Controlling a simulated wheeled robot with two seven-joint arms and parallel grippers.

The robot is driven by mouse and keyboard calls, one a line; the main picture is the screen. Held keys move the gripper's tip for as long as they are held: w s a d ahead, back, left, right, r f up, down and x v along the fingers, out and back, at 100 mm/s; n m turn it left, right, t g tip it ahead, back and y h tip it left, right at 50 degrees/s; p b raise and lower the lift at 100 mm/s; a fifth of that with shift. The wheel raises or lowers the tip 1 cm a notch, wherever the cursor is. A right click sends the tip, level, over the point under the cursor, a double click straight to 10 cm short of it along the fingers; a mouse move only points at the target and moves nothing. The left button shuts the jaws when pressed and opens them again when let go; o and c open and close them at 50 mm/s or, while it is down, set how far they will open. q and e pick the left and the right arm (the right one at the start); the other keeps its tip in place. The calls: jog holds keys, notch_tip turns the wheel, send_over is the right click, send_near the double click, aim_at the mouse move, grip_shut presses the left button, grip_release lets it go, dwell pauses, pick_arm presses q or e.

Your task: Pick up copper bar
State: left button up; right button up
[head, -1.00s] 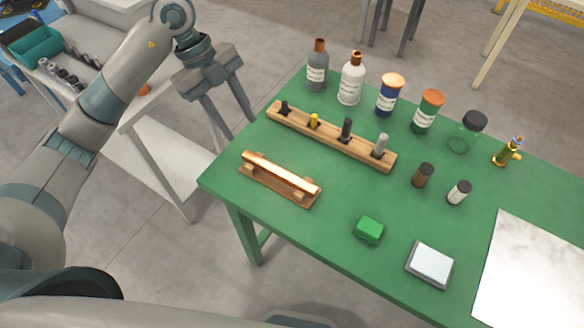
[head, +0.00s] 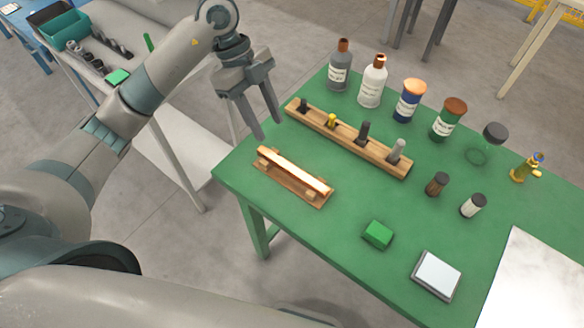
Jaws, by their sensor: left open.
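The copper bar (head: 296,170) is a shiny, long bar on a small wooden stand (head: 269,188) near the left corner of the green table (head: 340,225). It lies across the stand's raised supports. My left gripper (head: 269,130) is open and empty, with its fingers pointing down. In the picture it is above and slightly left of the bar, near the table's left edge, and apart from the bar. My right gripper is not in view.
Behind the bar, a wooden rack (head: 345,140) holds several upright pegs. Bottles and jars (head: 410,100) line the back. A green block (head: 377,234) and a white-topped square (head: 436,275) lie in front right. A side bench (head: 170,140) stands left.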

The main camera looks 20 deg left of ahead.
pick_arm(q)
jog(key=p, duration=0.2)
send_near(290, 168)
jog(key=x, duration=0.2)
jog(key=shift+s+f, duration=0.25)
jog(key=shift+f, duration=0.45)
jog(key=shift+d, duration=0.1)
jog(key=shift+d+f+p, duration=0.35)
jog(key=shift+f+p, duration=0.1)
jog(key=shift+p, duration=0.05)
jog(key=p+x, duration=0.1)
jog(key=x, duration=0.2)
jog(key=shift+d, duration=0.15)
jog(key=shift+d+f, duration=0.1)
jog(key=shift+f, duration=0.4)
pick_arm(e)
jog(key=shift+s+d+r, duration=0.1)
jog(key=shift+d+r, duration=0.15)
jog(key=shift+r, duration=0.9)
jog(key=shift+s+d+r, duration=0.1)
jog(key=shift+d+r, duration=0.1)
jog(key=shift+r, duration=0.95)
